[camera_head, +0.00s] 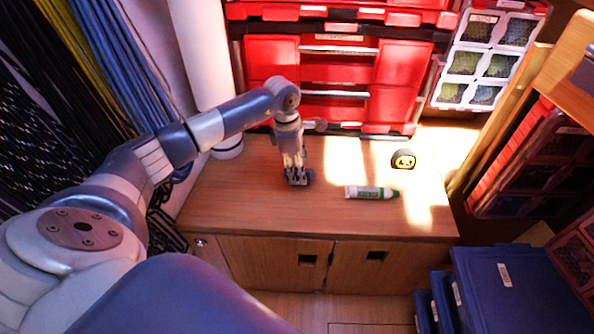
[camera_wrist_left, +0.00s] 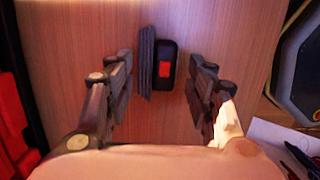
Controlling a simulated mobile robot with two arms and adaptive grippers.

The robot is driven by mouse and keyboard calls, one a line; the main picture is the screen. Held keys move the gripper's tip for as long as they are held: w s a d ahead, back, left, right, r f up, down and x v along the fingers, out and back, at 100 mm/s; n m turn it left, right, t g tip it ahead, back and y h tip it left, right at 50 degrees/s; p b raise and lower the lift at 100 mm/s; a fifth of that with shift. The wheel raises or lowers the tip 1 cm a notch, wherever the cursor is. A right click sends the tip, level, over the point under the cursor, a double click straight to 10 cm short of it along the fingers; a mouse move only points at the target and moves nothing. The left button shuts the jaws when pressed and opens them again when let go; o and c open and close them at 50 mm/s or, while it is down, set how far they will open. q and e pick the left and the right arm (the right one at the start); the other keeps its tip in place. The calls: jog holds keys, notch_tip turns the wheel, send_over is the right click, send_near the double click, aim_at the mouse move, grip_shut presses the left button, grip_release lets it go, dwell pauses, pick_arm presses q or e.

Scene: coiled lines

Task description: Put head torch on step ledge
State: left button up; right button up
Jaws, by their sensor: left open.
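In the left wrist view, a small black object with a red button and a grey ribbed band beside it, which looks like the head torch (camera_wrist_left: 165,72), lies on the wooden surface. My left gripper (camera_wrist_left: 162,85) is open, with one finger on each side of it and gaps on both sides. In the head view my left gripper (camera_head: 298,178) points down at the wooden cabinet top (camera_head: 235,195) and largely hides the torch. I cannot tell which surface is the step ledge. My right gripper is not in view.
A white and green tube (camera_head: 370,192) and a small dark rounded object with a yellow face (camera_head: 403,159) lie right of my gripper. Red drawers (camera_head: 335,70) stand behind. Blue boxes (camera_head: 510,285) stand at lower right. Coiled lines (camera_head: 100,60) hang at left. The cabinet top's front is clear.

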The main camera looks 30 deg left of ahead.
pick_arm(q)
notch_tip(320, 180, up, 8)
jog(key=a+p, duration=0.1)
jog(key=d+r+n+t+h, duration=0.1)
jog(key=d+r+t+h, duration=0.2)
jog(key=d+h, duration=1.3)
jog(key=d+r+n+t+y, duration=0.2)
jog(key=d+r+n+t, duration=0.6)
jog(key=d+r+n, duration=0.45)
jog(key=w+a+n+t+y, duration=0.1)
jog(key=a+n+t+y, duration=0.7)
jog(key=n, duration=0.6)
jog(key=s+a+f+n+g+y, duration=0.5)
jog(key=a+f+n+y, duration=0.2)
jog(key=f+n+y, duration=0.35)
jog(key=s+f+n+g+h, duration=0.1)
jog(key=s+f+n+g, duration=0.2)
jog(key=s, duration=0.9)
jog(key=s+d+f+n+g+h, duration=0.1)
jog(key=s+f+n+g, duration=0.3)
jog(key=s+f+g, duration=0.4)
jog(key=s+f+h, duration=0.1)
jog(key=s+f, duration=0.3)
jog(key=shift+d+f+n, duration=0.15)
jog(key=shift+d+n, duration=0.15)
